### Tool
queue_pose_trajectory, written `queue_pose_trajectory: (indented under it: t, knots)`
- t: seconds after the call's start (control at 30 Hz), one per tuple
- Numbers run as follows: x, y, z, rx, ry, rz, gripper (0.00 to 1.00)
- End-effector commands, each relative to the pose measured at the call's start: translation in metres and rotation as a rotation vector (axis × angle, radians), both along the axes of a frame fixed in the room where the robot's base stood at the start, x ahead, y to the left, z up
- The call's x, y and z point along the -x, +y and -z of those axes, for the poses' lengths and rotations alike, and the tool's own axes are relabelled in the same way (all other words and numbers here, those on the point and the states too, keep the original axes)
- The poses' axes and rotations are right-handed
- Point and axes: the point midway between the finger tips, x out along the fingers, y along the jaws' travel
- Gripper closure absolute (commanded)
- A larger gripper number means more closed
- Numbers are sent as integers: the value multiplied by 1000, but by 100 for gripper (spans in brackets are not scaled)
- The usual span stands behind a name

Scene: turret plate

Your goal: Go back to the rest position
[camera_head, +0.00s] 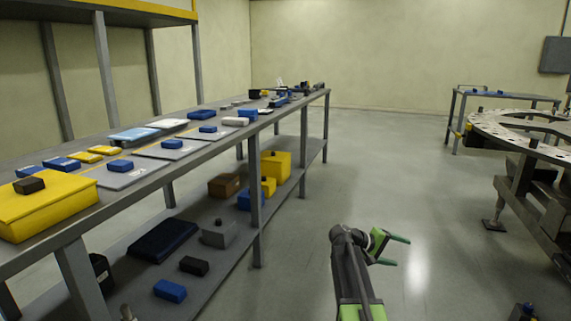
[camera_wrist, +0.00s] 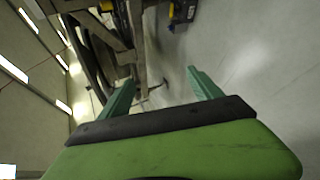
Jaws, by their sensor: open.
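My gripper (camera_head: 397,251) shows in the head view at the lower middle, over open floor between the long workbench and the turret table. Its two green fingers are apart, with nothing between them, and they point to the right. In the wrist view the gripper (camera_wrist: 163,88) also has its two fingers spread, and the gap between them is empty. My arm reaches up from the bottom edge of the head view. The gripper touches nothing that I can see.
A long grey workbench (camera_head: 222,140) with blue and yellow boxes runs along the left, with a lower shelf holding more boxes. A round turret plate (camera_head: 484,121) on a heavy frame stands at right. A small table (camera_head: 510,97) stands behind it. The floor (camera_head: 375,180) between is clear.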

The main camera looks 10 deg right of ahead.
Motion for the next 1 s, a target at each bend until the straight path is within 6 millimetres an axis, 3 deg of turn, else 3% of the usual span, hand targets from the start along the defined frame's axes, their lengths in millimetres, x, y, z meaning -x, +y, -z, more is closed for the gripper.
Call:
queue_pose_trajectory:
  t: [0.03,0.2,0.3,0.4,0.67,0.7,0.73,1.0]
  knots:
    - [4,46,10,-76,-20,-36,26]
    - [23,183,59,-378,-59,-113,26]
    - [44,250,82,-552,-64,-131,26]
    - [68,301,99,-706,-61,-130,26]
    - [137,400,122,-1113,-45,-38,26]
    - [139,410,115,-1157,-39,-4,26]
    - [137,408,97,-1149,-40,-9,26]
    - [135,407,15,-1144,-41,-12,26]
